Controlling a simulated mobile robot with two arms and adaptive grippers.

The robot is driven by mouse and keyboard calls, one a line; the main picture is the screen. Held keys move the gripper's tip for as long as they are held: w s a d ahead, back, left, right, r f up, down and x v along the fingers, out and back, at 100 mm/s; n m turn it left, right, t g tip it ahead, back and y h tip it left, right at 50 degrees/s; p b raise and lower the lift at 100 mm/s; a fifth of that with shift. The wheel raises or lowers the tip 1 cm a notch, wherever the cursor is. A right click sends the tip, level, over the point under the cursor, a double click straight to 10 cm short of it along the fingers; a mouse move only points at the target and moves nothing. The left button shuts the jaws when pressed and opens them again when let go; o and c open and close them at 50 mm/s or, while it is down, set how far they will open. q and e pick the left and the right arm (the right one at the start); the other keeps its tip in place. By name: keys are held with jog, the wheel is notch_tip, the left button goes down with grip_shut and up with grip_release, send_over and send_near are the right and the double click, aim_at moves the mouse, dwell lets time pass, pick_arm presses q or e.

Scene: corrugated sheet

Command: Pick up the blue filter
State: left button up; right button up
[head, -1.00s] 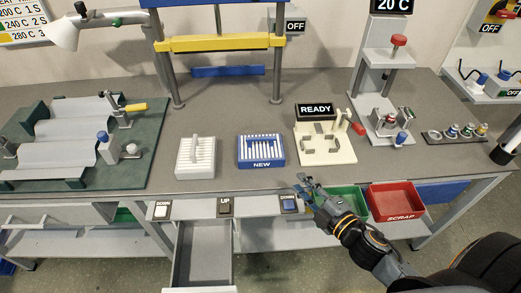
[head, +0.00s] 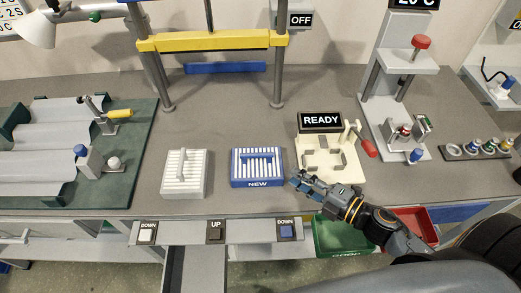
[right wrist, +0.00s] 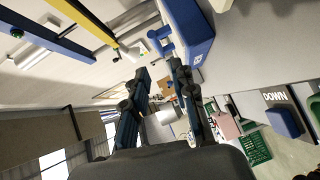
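The blue filter (head: 243,182) is a blue frame with white slats, a raised blue bar across its top and the word NEW on its front. It lies flat at the front of the grey bench. My right gripper (head: 297,181) is just right of it in the head view, apart from it and empty. In the right wrist view the two fingers (right wrist: 161,74) stand apart, and the blue filter (right wrist: 190,30) is at the top, beyond the fingertips. My left gripper is in neither view.
A white filter (head: 185,188) lies left of the blue one. A cream fixture (head: 345,176) with a READY sign (head: 321,121) and red-handled clamp stands close right. Green (head: 335,240) and red bins sit below the front edge. A yellow-beamed press (head: 205,42) stands behind.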

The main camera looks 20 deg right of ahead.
aim_at(262, 157)
jog(key=shift+w, duration=0.9)
jog(key=p+x, duration=0.1)
jog(key=x, duration=0.2)
jog(key=p+x, duration=0.1)
jog(key=x, duration=0.2)
jog(key=shift+w+a, duration=0.1)
jog(key=shift+a, duration=0.3)
jog(key=shift+w+a, duration=0.15)
jog(key=shift+w, duration=0.1)
jog(key=shift+w+a+r+p, duration=0.1)
jog(key=shift+w+a+p, duration=0.25)
jog(key=shift+w, duration=0.05)
jog(key=x, duration=0.1)
jog(key=p+x, duration=0.1)
jog(key=x, duration=0.1)
jog(key=shift+w+a, duration=0.4)
jog(key=shift+w, duration=0.15)
jog(key=shift+s, duration=0.1)
jog(key=shift+c, duration=0.3)
grip_shut()
